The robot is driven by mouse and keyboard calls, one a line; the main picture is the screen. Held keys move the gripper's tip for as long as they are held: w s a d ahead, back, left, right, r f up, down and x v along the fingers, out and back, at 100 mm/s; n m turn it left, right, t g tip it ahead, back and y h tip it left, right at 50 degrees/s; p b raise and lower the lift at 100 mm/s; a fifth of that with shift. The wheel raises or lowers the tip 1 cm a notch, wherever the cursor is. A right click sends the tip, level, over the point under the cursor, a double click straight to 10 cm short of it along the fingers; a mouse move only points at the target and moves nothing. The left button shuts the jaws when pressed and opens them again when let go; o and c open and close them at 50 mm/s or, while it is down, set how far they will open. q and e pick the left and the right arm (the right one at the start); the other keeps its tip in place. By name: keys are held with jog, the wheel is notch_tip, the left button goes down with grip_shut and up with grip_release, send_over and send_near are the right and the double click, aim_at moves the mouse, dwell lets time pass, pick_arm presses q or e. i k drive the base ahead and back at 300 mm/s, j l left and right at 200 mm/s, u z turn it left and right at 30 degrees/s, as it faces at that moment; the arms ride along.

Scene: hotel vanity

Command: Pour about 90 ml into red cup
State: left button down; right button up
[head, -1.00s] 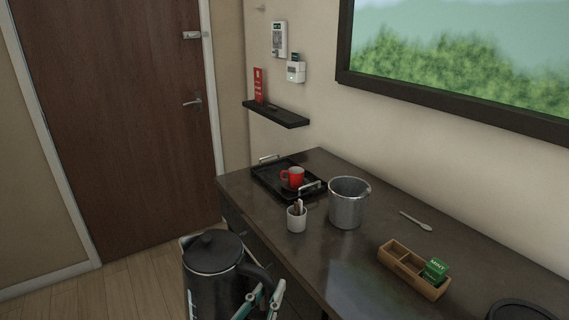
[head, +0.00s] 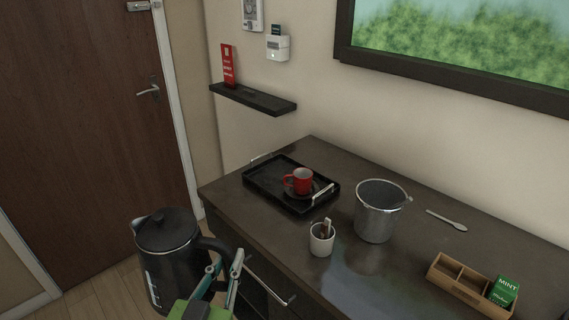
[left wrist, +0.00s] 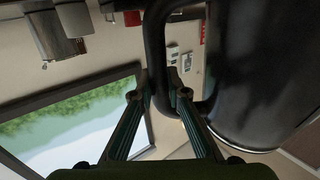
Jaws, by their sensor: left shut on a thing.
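A black kettle (head: 168,255) is held upright in front of the vanity's left end, apart from the counter. My left gripper (head: 228,262) is shut on its handle (head: 213,246); the left wrist view shows the fingers (left wrist: 160,92) at the handle, with the kettle body (left wrist: 262,75) to the right. The red cup (head: 299,181) stands upright on a saucer on the black tray (head: 262,194), at the counter's far left. The inside of the cup is too small to read. My right gripper is not in view.
A white holder with sticks (head: 321,240) and a metal ice bucket (head: 380,212) stand right of the tray. A spoon (head: 447,220) and a wooden box (head: 462,291) with green packets lie further right. A dark shelf (head: 252,99) juts from the wall above.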

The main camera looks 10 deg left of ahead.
aim_at(302, 177)
jog(key=i+j, duration=0.15)
jog(key=j, duration=0.15)
jog(key=i+j, duration=0.15)
jog(key=j, duration=0.2)
jog(key=i+j, duration=0.15)
jog(key=j, duration=0.15)
jog(key=i+j, duration=0.15)
jog(key=j, duration=0.15)
